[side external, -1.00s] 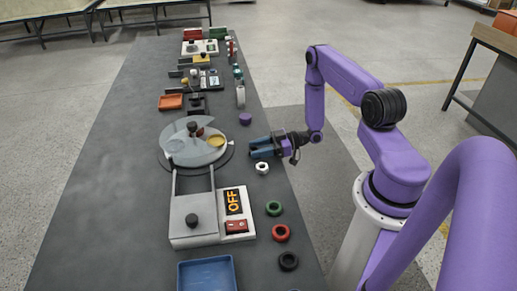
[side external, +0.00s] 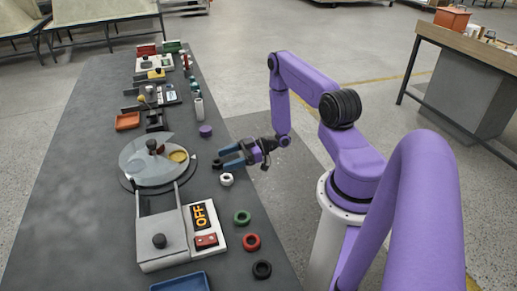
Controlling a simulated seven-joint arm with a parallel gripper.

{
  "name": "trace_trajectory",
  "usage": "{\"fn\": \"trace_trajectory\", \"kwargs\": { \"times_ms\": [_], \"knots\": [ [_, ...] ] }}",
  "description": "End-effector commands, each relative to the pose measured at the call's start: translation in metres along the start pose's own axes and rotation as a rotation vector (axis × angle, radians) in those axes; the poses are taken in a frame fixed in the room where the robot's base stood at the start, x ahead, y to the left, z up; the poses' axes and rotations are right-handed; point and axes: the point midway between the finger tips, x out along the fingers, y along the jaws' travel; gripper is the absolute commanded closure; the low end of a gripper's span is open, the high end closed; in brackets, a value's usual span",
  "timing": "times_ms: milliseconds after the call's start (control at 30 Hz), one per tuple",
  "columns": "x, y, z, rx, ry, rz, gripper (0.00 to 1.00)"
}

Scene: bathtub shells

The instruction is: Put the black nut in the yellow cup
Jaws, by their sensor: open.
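A black nut (side external: 261,269) lies flat on the dark table near the front right edge, the nearest of a row of ring-shaped nuts. A small round yellow cup (side external: 179,156) sits on the right side of a pale round turntable; its inside is too small to make out. My gripper (side external: 220,157) is low over the table's right edge, just right of the turntable, with its blue fingers pointing left. The fingers are apart, with nothing seen between them. The black nut is well toward the camera from the gripper.
A red nut (side external: 251,242), a green nut (side external: 242,217) and a white nut (side external: 227,180) line the right edge; a purple piece (side external: 205,131) lies beyond. A grey box (side external: 160,242) and an OFF switch panel (side external: 205,226) stand before the turntable. A blue tray (side external: 180,283) is in front.

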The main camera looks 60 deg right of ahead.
Motion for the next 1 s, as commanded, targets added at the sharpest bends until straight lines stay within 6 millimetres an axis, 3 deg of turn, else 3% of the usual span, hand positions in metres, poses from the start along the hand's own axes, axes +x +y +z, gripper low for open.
{"fn": "trace_trajectory", "kwargs": {
  "times_ms": [500, 800, 1000],
  "knots": [
    [-0.108, -0.004, 0.001, -0.001, -0.002, 0.004, 0.3],
    [-0.142, -0.004, 0.001, 0.0, -0.001, 0.002, 0.3],
    [-0.139, 0.002, 0.001, -0.018, -0.053, -0.015, 0.3]
  ]
}}
